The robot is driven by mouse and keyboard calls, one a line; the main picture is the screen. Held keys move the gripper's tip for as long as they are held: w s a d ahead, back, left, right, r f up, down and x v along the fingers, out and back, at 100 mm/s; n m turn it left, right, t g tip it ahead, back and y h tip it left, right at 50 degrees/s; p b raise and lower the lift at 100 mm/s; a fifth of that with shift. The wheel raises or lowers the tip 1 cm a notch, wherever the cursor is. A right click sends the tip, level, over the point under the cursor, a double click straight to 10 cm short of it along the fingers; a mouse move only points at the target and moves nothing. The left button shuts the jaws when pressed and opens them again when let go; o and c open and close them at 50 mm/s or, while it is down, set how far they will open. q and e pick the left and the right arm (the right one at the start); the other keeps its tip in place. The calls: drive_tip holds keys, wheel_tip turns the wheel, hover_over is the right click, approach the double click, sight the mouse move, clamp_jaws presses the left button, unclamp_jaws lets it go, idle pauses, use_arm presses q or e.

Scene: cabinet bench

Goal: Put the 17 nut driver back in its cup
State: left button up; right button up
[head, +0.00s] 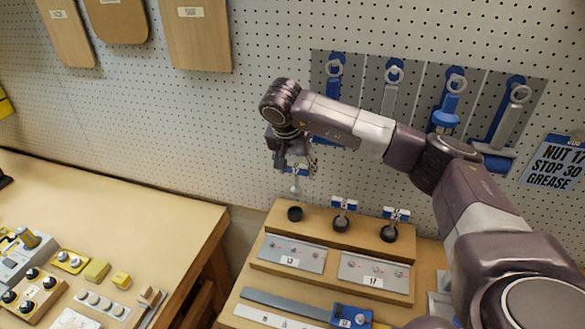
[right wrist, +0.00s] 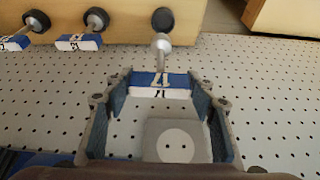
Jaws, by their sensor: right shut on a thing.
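My right gripper (head: 297,166) is shut on a nut driver with a blue and white labelled handle (head: 300,171). The driver points down, and its grey socket end (head: 295,189) shows just above an empty dark cup (head: 295,213) in the wooden rack. In the right wrist view the handle (right wrist: 161,86) sits between the gripper's fingertips (right wrist: 162,78), and the socket end (right wrist: 161,43) appears close to, but apart from, the dark cup (right wrist: 163,19). I cannot read the handle number surely. My left gripper is out of view.
Two other labelled drivers stand in cups (head: 341,224) and (head: 389,233) to the right on the rack (head: 365,214). Tools hang on the pegboard behind. A label plate (head: 373,269) reads 17. A wooden bench (head: 110,205) with small parts is at left.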

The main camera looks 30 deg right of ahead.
sight(295, 188)
wheel_tip(295, 188, down, 5)
drive_tip(key=b, duration=0.3)
drive_tip(key=shift+w+a, duration=0.1)
drive_tip(key=shift+w, duration=0.05)
drive_tip(key=shift+f+b, duration=0.35)
drive_tip(key=shift+f, duration=0.2)
idle(0.5)
drive_tip(key=shift+f+b, duration=0.95)
drive_tip(key=shift+f, duration=0.45)
drive_tip(key=o, duration=1.5)
drive_tip(key=shift+c, duration=0.2)
drive_tip(key=shift+r, duration=0.1)
drive_tip(key=v, duration=1.2)
